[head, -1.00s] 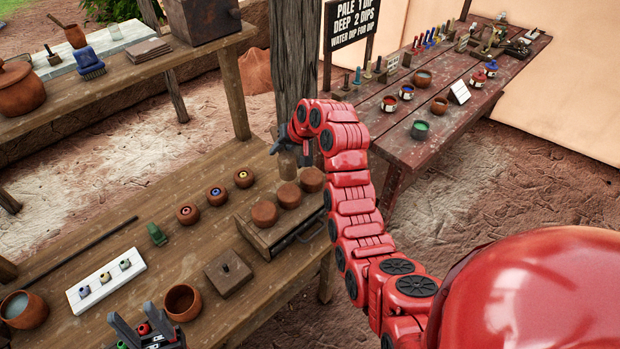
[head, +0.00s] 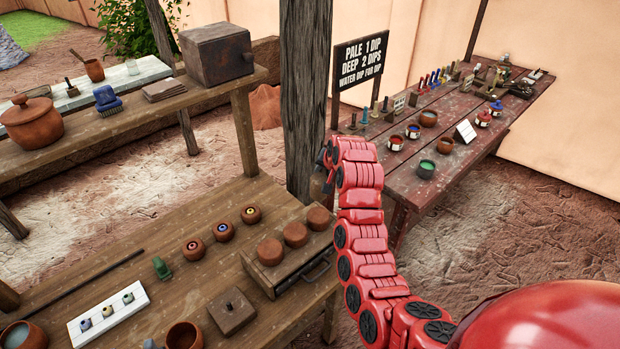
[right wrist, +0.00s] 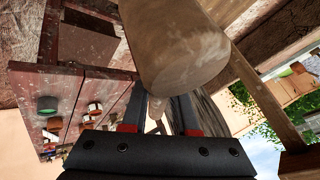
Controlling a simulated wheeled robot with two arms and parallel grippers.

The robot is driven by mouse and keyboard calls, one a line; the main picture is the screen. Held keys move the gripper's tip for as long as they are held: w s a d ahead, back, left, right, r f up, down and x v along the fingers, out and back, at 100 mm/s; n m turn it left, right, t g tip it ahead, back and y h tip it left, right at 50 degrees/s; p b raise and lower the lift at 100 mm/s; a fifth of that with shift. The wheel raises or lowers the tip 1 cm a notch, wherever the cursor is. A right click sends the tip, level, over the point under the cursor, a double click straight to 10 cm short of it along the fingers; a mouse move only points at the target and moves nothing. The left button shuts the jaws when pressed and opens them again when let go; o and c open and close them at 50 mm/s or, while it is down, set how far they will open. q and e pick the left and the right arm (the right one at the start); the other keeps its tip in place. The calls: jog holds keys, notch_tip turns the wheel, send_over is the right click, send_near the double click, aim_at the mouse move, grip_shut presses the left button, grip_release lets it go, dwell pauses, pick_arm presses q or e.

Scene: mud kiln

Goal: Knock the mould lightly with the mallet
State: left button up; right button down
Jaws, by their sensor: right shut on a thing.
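My right gripper (head: 326,166) is in the air in front of the wooden post, mostly hidden by my red arm in the head view. In the right wrist view the gripper (right wrist: 160,118) is shut on the mallet (right wrist: 178,50), whose round pale wooden end fills the top middle. A square block with a small knob (head: 231,312) and a wooden box with a handle (head: 292,268) stand on the near bench. I cannot tell which is the mould. The mallet is apart from both. My left gripper is out of view.
Three brown rounds (head: 295,234) sit on the box. Several small pots, a white strip (head: 107,315) and a bowl (head: 185,336) share the near bench (head: 150,225). The post (head: 305,110) stands behind it. A red table (head: 437,158) holds pots and tools at right.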

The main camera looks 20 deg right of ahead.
dwell(0.3)
jog(key=shift+f+b, duration=0.1)
jog(key=shift+b, duration=0.25)
jog(key=shift+f+b, duration=1.1)
jog(key=shift+f, duration=1.3)
notch_tip(320, 180, down, 4)
jog(key=b, duration=0.2)
jog(key=shift+r+b, duration=0.1)
jog(key=shift+b, duration=0.2)
jog(key=shift+r+p, duration=0.3)
jog(key=shift+r, duration=0.1)
notch_tip(320, 180, up, 3)
jog(key=shift+f, duration=0.1)
